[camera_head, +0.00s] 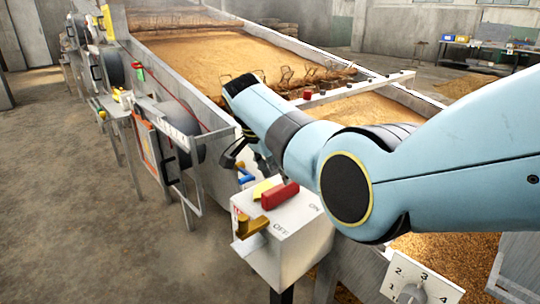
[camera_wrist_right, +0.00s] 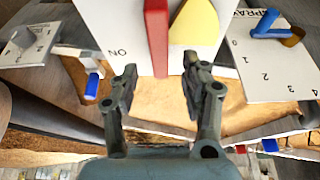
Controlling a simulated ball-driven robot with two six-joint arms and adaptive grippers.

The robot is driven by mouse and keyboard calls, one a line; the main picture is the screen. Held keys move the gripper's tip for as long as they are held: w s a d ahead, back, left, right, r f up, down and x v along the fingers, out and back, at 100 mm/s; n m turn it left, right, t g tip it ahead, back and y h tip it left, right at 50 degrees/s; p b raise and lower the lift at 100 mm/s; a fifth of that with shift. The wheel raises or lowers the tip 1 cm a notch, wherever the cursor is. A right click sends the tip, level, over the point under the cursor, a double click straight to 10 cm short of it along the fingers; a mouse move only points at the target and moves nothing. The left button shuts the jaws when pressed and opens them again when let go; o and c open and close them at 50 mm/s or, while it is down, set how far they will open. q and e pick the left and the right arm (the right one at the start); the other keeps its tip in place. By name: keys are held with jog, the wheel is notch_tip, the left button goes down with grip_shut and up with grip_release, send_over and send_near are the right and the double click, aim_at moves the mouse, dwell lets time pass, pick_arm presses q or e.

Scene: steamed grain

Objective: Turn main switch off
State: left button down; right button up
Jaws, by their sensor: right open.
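A white switch box (camera_head: 290,243) marked ON and OFF stands at the lower middle of the head view. On its top are a red handle (camera_head: 280,195) and a yellow piece (camera_head: 262,188); a brass-coloured lever (camera_head: 251,226) is by the OFF mark. My right gripper (camera_head: 240,152) is beyond and above the box, partly hidden by my own arm. In the right wrist view it is open and empty (camera_wrist_right: 160,82). The red handle (camera_wrist_right: 157,35) and yellow piece (camera_wrist_right: 194,30) show ahead of its fingers, with ON to the left. My left gripper is not in view.
A large grain bed (camera_head: 200,60) with metal side walls runs behind the box. A numbered dial panel (camera_head: 420,284) is at the lower right. In the wrist view, a SPRAY panel (camera_wrist_right: 270,70) with a blue handle (camera_wrist_right: 268,24) lies right. The floor at left is clear.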

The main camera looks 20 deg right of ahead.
jog(key=v, duration=0.7)
jog(key=shift+f, duration=0.1)
